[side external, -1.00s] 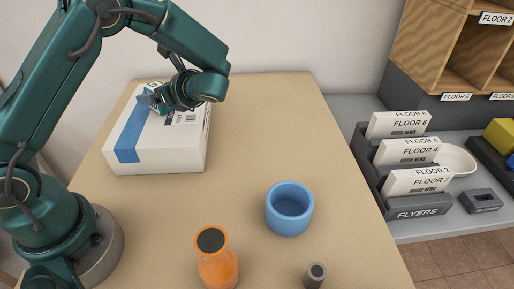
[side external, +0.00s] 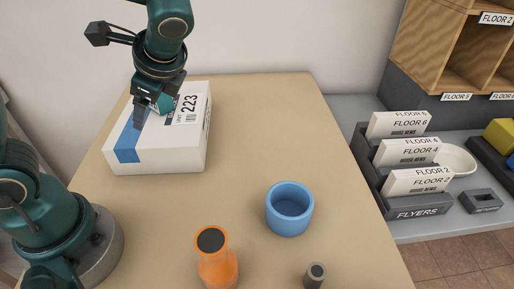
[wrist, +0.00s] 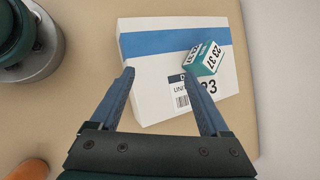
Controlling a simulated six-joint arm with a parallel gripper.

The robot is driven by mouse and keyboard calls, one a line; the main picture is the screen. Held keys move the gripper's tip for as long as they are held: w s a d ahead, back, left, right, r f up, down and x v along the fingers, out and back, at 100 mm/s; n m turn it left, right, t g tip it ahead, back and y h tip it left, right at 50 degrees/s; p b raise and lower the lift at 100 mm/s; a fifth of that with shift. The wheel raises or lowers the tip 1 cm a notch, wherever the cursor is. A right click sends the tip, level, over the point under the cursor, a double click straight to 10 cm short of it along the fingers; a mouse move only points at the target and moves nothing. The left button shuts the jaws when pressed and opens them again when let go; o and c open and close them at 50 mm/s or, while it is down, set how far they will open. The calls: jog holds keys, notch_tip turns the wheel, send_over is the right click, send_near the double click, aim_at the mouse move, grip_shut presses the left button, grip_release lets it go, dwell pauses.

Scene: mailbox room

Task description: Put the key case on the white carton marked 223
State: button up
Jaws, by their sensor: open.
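The white carton (side external: 160,155) marked 223, with a blue stripe, lies on the table at the back left; it fills the upper middle of the wrist view (wrist: 150,75). A small teal-and-white box with black numbers (wrist: 207,58), which appears to be the key case, sits on the carton at an angle. My gripper (side external: 155,108) is over the carton and partly hides the small box in the side view. In the wrist view my gripper (wrist: 160,74) is open, nothing between its fingers. The small box is apart, beyond the right fingertip.
A blue cup (side external: 290,222), an orange bottle (side external: 217,268) and a small grey cylinder (side external: 315,277) stand on the table's near half. A flyer rack (side external: 412,207) and wooden shelves (side external: 440,50) are at the right. The middle of the table is clear.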

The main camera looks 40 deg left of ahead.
jog(key=s+d+r+n+t+h, duration=0.1)
jog(key=s+d+n+t+h, duration=0.4)
jog(key=n, duration=0.6)
jog(key=s+d+h, duration=0.1)
jog(key=d+h, duration=0.1)
jog(key=d, duration=0.1)
jog(key=shift+s+d+r+t, duration=0.2)
jog(key=shift+s+d+t, duration=0.05)
jog(key=shift+d+t, duration=0.05)
